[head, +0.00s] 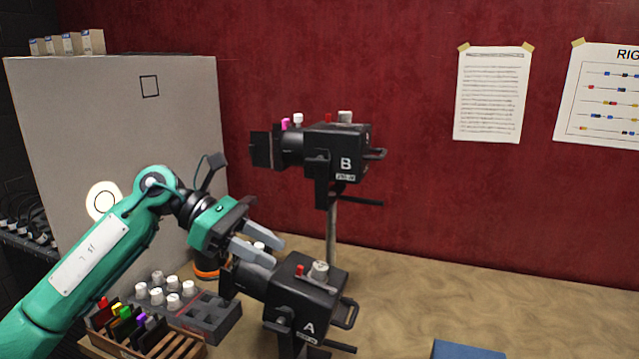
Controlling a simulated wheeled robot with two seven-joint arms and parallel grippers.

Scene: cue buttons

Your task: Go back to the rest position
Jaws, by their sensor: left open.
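My left gripper (262,249) is in the middle left of the head view, on a green arm that comes in from the lower left. Its two grey fingers are apart with nothing held between them. They are in front of or above the rear of the black lamp A (303,287); I cannot tell whether they touch it. Lamp A has a red button and a white knob on top. Black lamp B (338,152) is on a pole behind and above it, with pink, white and red buttons on top. My right gripper is not in view.
A grey panel (150,120) stands at the left with a lit disc (104,202). A dark tray (213,316) with white knobs and a wooden rack (150,345) of coloured cards are at lower left. A blue item (467,350) is at the front. The table's right side is clear.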

